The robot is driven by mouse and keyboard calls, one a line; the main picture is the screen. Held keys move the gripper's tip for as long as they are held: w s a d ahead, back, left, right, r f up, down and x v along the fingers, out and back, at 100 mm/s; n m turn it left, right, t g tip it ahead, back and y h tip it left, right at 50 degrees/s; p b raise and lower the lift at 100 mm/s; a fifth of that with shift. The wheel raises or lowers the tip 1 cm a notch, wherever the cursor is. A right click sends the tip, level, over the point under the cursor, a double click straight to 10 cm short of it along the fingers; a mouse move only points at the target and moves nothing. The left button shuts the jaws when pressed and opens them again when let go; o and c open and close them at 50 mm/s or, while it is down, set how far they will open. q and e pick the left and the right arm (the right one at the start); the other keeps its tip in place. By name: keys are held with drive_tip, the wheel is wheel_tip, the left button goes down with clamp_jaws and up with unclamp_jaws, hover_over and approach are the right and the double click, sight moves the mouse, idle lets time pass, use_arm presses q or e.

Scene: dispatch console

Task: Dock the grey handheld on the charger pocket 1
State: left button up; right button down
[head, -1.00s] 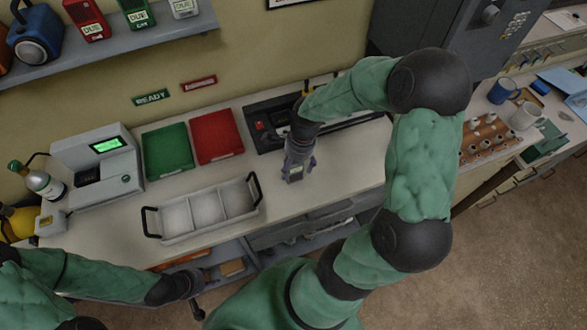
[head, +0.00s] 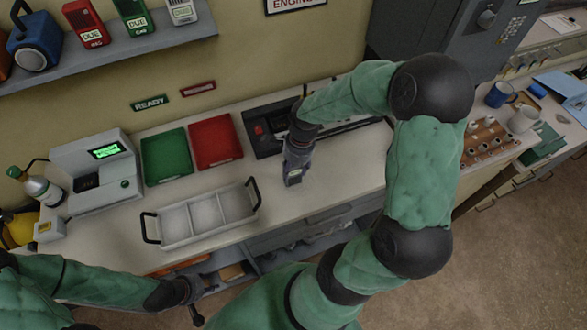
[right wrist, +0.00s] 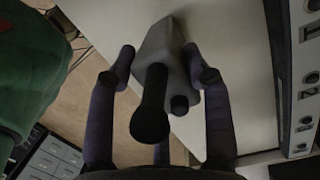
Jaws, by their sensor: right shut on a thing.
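The grey handheld (right wrist: 168,45), with a black stub antenna (right wrist: 150,105) and a smaller black knob, sits between the fingers of my right gripper (right wrist: 165,68) in the right wrist view. In the head view, my right gripper (head: 298,158) is shut on the handheld (head: 293,179) above the counter, in front of the charger. The long black charger (head: 262,144) lies along the wall; my right arm hides part of it. A red item (head: 281,125) shows at its left end. My left gripper (head: 188,290) is low in front of the counter; its fingers are unclear.
A white divided tray (head: 200,220) with black handles, a green tray (head: 167,156), a red tray (head: 216,142) and a grey device with a green screen (head: 106,150) stand left on the counter (head: 335,172). A shelf with several radios (head: 83,22) hangs above.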

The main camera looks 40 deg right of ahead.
drive_tip(key=s+a+r+p, duration=0.2)
drive_tip(key=s+a+r, duration=0.2)
drive_tip(key=s+r, duration=0.85)
drive_tip(key=w+d+r, duration=0.1)
drive_tip(key=w+d, duration=0.3)
drive_tip(key=w, duration=0.7)
drive_tip(key=w+d, duration=0.3)
drive_tip(key=w, duration=0.8)
drive_tip(key=w+d+f, duration=0.8)
drive_tip(key=w+f, duration=0.3)
drive_tip(key=f, duration=0.1)
drive_tip(key=shift+d+f, duration=0.15)
drive_tip(key=shift+f, duration=0.05)
